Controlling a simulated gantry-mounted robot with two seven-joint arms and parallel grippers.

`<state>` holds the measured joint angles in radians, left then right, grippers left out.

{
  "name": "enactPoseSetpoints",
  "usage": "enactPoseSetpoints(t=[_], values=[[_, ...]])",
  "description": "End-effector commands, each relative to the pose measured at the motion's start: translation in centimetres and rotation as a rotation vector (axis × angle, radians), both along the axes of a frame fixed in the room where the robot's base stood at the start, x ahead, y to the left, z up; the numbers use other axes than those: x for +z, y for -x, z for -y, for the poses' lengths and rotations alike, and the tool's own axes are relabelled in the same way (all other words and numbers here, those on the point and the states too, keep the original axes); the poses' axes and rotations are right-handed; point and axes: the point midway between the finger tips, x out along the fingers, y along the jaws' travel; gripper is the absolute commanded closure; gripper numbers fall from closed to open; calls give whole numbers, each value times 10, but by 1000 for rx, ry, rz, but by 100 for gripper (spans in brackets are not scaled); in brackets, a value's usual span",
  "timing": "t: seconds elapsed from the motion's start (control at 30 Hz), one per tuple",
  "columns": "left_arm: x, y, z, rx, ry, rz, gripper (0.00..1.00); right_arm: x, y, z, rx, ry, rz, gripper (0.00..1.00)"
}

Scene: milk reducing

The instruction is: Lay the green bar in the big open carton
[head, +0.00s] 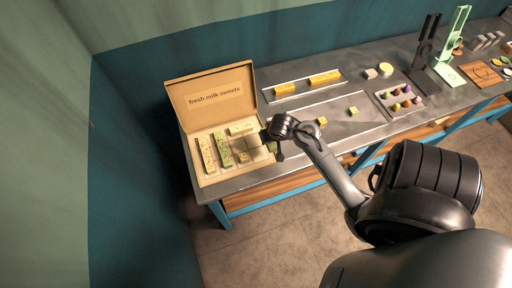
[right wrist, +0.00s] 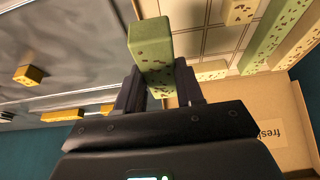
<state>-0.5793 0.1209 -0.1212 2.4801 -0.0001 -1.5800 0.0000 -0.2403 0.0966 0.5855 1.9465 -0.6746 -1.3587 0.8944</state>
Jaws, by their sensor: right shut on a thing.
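The big open carton (head: 209,181) stands at the left end of the table, its lid raised and lettered "fresh milk sweets". Inside are a pale speckled bar (head: 207,154), a green bar (head: 224,150), another pale piece (head: 241,128) and a small block (head: 243,157). My right gripper (head: 274,138) is at the carton's right side. In the right wrist view the gripper (right wrist: 158,82) is shut on a speckled green bar (right wrist: 151,38), with the carton's divided inside behind it. In the head view the arm mostly hides the held bar. My left gripper is not in view.
Yellow bars (head: 324,78) lie on a rail behind. Farther right are a tray of coloured sweets (head: 398,100), a dark stand (head: 424,55) and a green stand (head: 452,45).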

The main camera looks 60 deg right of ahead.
Motion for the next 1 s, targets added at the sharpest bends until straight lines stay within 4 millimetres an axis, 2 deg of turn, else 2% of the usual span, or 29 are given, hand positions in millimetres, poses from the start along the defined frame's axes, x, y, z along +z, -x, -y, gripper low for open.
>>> enactPoseSetpoints(t=[0.03, 0.1, 0.33, 0.57, 0.8, 1.0], values=[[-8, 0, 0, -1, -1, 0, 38, -9, -10, -1, 5, 4, -1, 97], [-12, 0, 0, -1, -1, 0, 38, -15, -22, -5, 4, 4, 0, 97], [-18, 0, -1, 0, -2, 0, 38, -27, -45, -12, 2, 2, 1, 97], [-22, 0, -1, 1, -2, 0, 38, -37, -47, -13, 1, 2, -2, 97], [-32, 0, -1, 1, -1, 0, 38, -66, -46, -12, 2, 3, -3, 97], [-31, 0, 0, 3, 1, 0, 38, -69, -47, -13, 0, 1, 0, 97]])
